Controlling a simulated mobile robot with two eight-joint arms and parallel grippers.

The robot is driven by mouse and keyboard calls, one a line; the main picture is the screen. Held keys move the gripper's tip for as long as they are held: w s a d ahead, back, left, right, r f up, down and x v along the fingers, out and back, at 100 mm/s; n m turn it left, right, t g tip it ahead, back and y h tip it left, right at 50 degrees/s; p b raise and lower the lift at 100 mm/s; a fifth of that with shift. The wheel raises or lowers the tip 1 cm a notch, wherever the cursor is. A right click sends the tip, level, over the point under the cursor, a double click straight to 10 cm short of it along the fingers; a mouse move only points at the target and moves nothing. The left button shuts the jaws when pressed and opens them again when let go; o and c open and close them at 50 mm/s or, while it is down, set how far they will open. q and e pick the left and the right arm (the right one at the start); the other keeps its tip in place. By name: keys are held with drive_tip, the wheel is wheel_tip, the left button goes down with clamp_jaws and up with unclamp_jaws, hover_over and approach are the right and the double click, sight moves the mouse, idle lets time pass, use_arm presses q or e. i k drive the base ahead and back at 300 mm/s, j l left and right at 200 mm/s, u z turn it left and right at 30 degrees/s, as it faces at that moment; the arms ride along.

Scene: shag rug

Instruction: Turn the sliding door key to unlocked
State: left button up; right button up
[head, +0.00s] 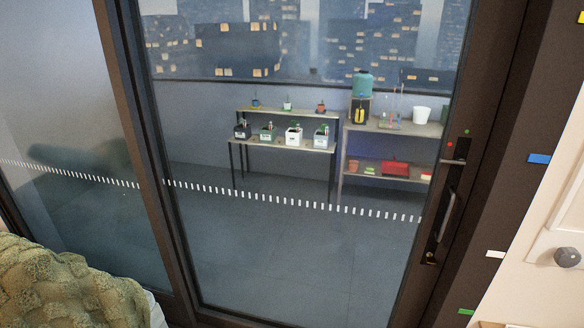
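The glass sliding door (300,235) has a dark frame and fills the middle of the head view. A dark vertical handle plate with a bar handle (446,215) is on its right stile. A small dark turn piece (456,151) sits at the top of the plate, with a red dot beside it to the left and a green dot above it to the right. A small brass-coloured piece (430,258) is at the plate's lower end. I cannot tell at this size which of these is the key, or how it is turned. Neither gripper is in view.
A green tufted cushion or cover (65,285) is at the lower left. A white panel with a round grey knob (567,257) is at the right. Coloured tags mark the dark wall strip. Behind the glass stand a table (285,142) and shelves with pots.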

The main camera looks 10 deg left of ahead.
sight(429, 260)
drive_tip(key=i+l, duration=0.3)
drive_tip(key=l, duration=0.15)
drive_tip(key=i+l, duration=0.3)
drive_tip(key=l, duration=0.15)
drive_tip(key=i+l, duration=0.25)
drive_tip(key=l, duration=0.2)
